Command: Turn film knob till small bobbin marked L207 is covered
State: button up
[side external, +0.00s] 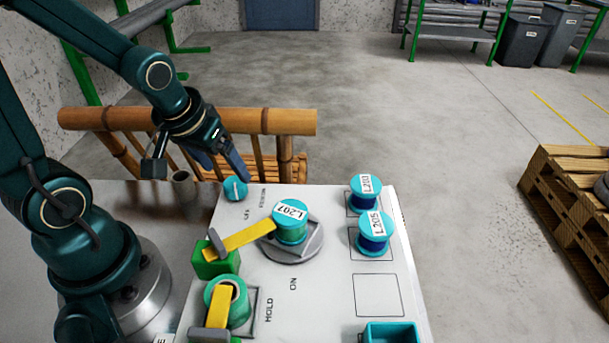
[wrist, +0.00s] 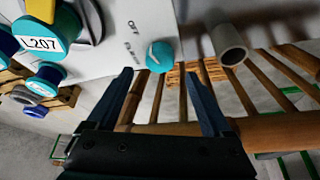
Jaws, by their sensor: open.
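The bobbin marked L207 (side external: 290,222) has a teal top and stands on a grey round base on the white panel. It also shows at the upper left of the wrist view (wrist: 42,35). A yellow strip (side external: 245,237) runs from a green block (side external: 215,258) to its side; its label is uncovered. A small teal knob (side external: 235,190) with a white line is at the panel's far left corner, beside "OFF" and a second label I cannot read. My gripper (side external: 228,172) is open and empty near this knob. In the wrist view the knob (wrist: 160,56) appears between and beyond the fingertips (wrist: 158,72).
Bobbins L203 (side external: 366,193) and L205 (side external: 373,234) stand on the panel's right side. A green roll with a yellow strip (side external: 217,303) is near "HOLD". A teal box (side external: 390,332) is at the front. A bamboo rail (side external: 265,121) and grey tube (side external: 183,184) are beyond the panel.

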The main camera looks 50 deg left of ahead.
aim_at(234, 184)
jog(key=shift+r, duration=0.1)
dwell(0.3)
jog(key=shift+s+n, duration=0.3)
jog(key=shift+n, duration=0.6)
jog(key=shift+s+a+n+g+y, duration=0.15)
jog(key=shift+n+g, duration=0.1)
jog(key=shift+n, duration=0.35)
jog(key=shift+s+n+g+y, duration=0.15)
jog(key=shift+n+g, duration=0.1)
jog(key=shift+n, duration=0.35)
jog(key=shift+w+n, duration=0.15)
jog(key=shift+n, duration=0.65)
jog(key=shift+w+d+y, duration=0.2)
jog(key=shift+w+y, duration=0.05)
jog(key=shift+y, duration=0.25)
jog(key=shift+w+d, duration=0.2)
jog(key=shift+d, duration=0.05)
jog(key=shift+w+d+m, duration=0.1)
jog(key=shift+d+m, duration=0.2)
jog(key=shift+f, duration=0.25)
jog(key=shift+x, duration=2.45)
